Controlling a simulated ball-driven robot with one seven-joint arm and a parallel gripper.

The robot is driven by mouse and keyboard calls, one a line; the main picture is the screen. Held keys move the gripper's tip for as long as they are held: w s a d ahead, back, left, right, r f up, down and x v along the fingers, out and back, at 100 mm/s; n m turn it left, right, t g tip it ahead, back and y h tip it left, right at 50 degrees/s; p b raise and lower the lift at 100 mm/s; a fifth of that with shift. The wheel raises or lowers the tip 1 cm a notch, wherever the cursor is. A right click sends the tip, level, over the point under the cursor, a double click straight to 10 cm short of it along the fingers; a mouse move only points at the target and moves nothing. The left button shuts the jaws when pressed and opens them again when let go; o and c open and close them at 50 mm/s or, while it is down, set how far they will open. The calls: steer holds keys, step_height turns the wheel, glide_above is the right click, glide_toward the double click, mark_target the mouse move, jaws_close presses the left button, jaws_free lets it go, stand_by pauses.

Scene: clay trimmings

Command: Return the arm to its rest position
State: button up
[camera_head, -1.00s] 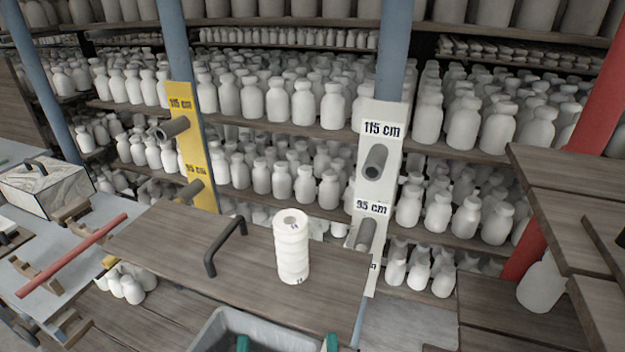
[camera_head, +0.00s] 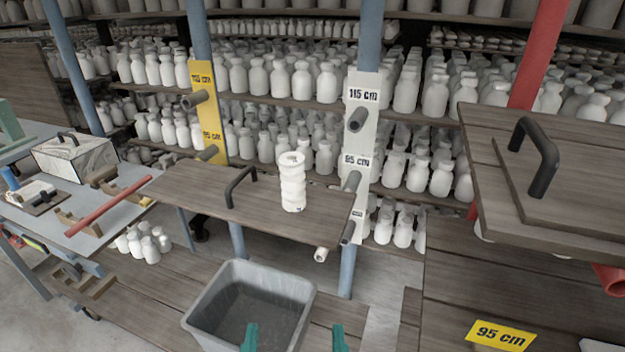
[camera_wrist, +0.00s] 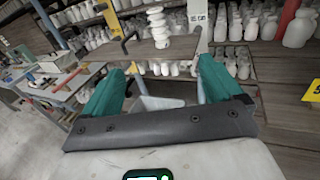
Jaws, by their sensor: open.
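My gripper (camera_head: 294,338) shows at the bottom edge of the head view as two green fingertips, set wide apart. In the wrist view my gripper (camera_wrist: 152,84) has its two green fingers spread, with nothing between them. Beyond and below the fingers is a grey bin (camera_head: 203,322), which also shows partly in the wrist view (camera_wrist: 160,103). The bin looks empty. The rest of my arm is out of view.
A white ribbed cylinder (camera_head: 292,183) stands on a wooden board with a dark handle (camera_head: 235,188). Pegs stick out from the yellow (camera_head: 208,100) and white (camera_head: 363,100) height signs. A wooden platform with a handle (camera_head: 535,155) is at right. White bottles fill the shelves behind.

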steer(key=w+d+f+m+g+h, duration=0.1)
steer(key=d+f+m+g+h, duration=0.3)
steer(key=d+f+m+g, duration=1)
steer(key=s+d+f+m+g+y, duration=0.2)
steer(key=s+d+f+m, duration=1.2)
steer(key=m, duration=0.7)
step_height(320, 180, down, 2)
steer(key=shift+s+d+f+y, duration=0.1)
steer(key=shift+s+d+y, duration=0.3)
steer(key=shift+d, duration=0.3)
